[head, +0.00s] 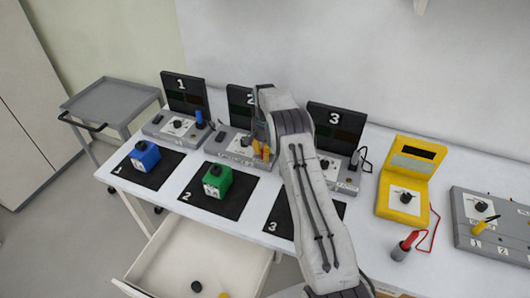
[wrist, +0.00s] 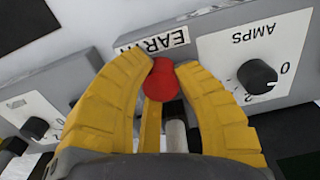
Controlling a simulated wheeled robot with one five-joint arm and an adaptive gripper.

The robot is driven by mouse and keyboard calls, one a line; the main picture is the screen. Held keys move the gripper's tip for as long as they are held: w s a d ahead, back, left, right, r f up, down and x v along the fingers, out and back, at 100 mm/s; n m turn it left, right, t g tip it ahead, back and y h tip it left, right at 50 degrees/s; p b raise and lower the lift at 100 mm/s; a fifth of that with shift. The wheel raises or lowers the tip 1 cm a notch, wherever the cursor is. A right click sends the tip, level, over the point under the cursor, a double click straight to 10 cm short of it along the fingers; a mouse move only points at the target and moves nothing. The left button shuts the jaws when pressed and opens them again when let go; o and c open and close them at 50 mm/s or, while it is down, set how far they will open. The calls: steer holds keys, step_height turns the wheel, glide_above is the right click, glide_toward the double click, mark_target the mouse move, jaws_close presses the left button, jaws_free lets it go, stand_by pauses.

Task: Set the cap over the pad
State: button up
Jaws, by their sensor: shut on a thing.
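My gripper (wrist: 160,75) has its yellow fingers closed around a rounded red piece, which I take to be the cap (wrist: 160,82). The fingertips are beside the EARTH label (wrist: 153,42) on a grey unit. A pale post (wrist: 177,135) shows between the fingers, below the red piece; I cannot tell whether they touch. In the head view my gripper (head: 262,152) is low at the right end of station 2 (head: 235,146), partly behind my arm. The red piece cannot be made out clearly there. I cannot pick out the pad in either view.
The AMPS dial (wrist: 257,76) is right of my fingers. Station 1 (head: 178,128) with a blue cylinder (head: 199,120) and station 3 (head: 340,172) flank station 2. A blue box (head: 145,155) and green box (head: 217,180) sit on black mats. A yellow meter (head: 405,180) stands right; a drawer (head: 190,258) is open in front.

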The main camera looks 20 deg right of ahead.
steer(key=o, duration=0.8)
step_height(320, 180, up, 12)
stand_by(0.4)
stand_by(0.4)
